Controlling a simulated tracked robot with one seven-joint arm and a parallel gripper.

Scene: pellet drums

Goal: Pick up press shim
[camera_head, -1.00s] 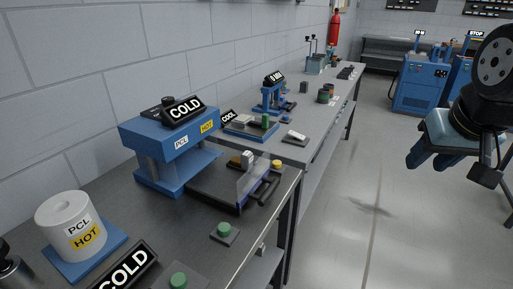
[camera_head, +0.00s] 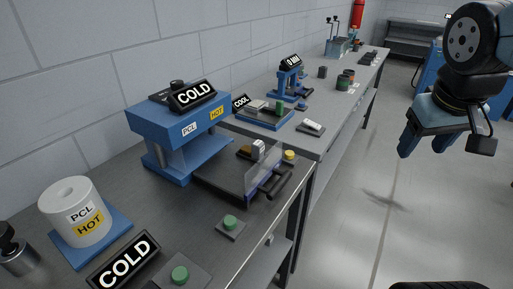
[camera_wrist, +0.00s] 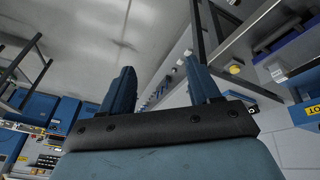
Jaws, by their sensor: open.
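My gripper (camera_head: 425,138) hangs in the air at the right of the head view, over the floor and apart from the benches. Its two blue fingers stand apart with nothing between them in the wrist view (camera_wrist: 159,75). A blue press (camera_head: 178,132) with a COLD sign stands on the near bench. A dark tray (camera_head: 222,182) with a clear guard (camera_head: 263,172) lies in front of it. A small brown block (camera_head: 244,152) and a small white block (camera_head: 259,146) show by the guard. I cannot tell which piece is the press shim.
A white PCL HOT drum (camera_head: 75,212) stands on the near bench (camera_head: 185,215), with green buttons (camera_head: 230,222) near its edge. The farther bench (camera_head: 335,105) holds a small blue press (camera_head: 290,82) and a white piece on a dark pad (camera_head: 312,127). The floor (camera_head: 365,225) right of the benches is clear.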

